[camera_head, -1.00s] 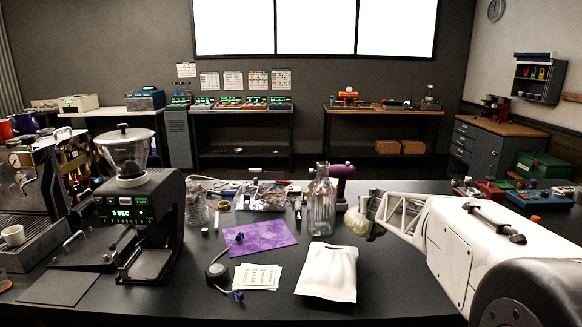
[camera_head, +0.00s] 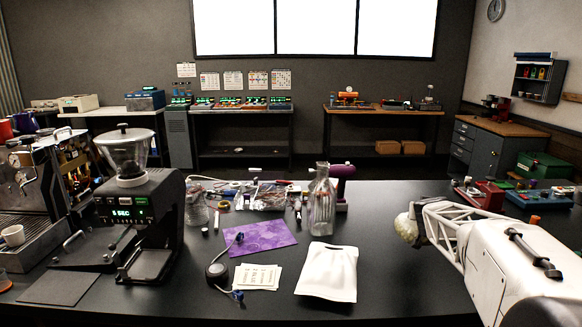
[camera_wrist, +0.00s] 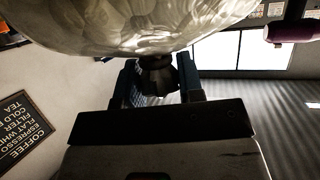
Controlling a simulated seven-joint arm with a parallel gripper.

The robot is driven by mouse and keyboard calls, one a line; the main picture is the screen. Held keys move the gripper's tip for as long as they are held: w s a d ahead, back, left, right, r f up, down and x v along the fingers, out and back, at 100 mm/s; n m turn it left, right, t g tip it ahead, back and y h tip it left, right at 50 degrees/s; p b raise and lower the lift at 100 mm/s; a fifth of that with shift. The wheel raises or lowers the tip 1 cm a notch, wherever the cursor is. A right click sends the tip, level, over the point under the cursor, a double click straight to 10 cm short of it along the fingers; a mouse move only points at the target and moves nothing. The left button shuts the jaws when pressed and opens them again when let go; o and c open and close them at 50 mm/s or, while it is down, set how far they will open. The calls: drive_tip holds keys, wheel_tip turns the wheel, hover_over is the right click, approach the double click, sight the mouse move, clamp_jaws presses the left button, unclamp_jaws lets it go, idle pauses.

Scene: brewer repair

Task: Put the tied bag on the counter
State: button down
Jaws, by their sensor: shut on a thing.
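A pale, translucent tied bag (camera_head: 407,229) hangs at my gripper (camera_head: 418,212) on the right side of the black counter (camera_head: 400,285). In the wrist view the bag (camera_wrist: 140,25) fills the top, and its dark gathered neck (camera_wrist: 157,76) sits between the two fingers of my gripper (camera_wrist: 158,80). The gripper is shut on that neck. In the head view the bag is above or at the counter's surface; I cannot tell whether it touches. My arm partly hides the gripper's fingers there.
A clear glass bottle (camera_head: 321,205), a purple-topped tool (camera_head: 343,180), a white pouch (camera_head: 327,272), paper cards (camera_head: 257,277) and a purple mat (camera_head: 262,237) lie left of the bag. A black grinder (camera_head: 140,215) stands at left. The counter around the bag is clear.

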drive_tip(key=s+d+m+g+h, duration=0.1)
drive_tip(key=s+d, duration=0.4)
drive_tip(key=d, duration=0.5)
drive_tip(key=s+d+m+h, duration=0.2)
drive_tip(key=s+d, duration=0.4)
drive_tip(key=d, duration=0.5)
drive_tip(key=s+d+r+m+g+h, duration=0.1)
drive_tip(key=s+d, duration=0.4)
drive_tip(key=d, duration=0.5)
drive_tip(key=shift+s+d+m+g+h, duration=0.3)
drive_tip(key=shift+s+d+m+h, duration=0.1)
drive_tip(key=shift+h, duration=0.1)
drive_tip(key=shift+a+r, duration=0.1)
drive_tip(key=shift+r, duration=0.05)
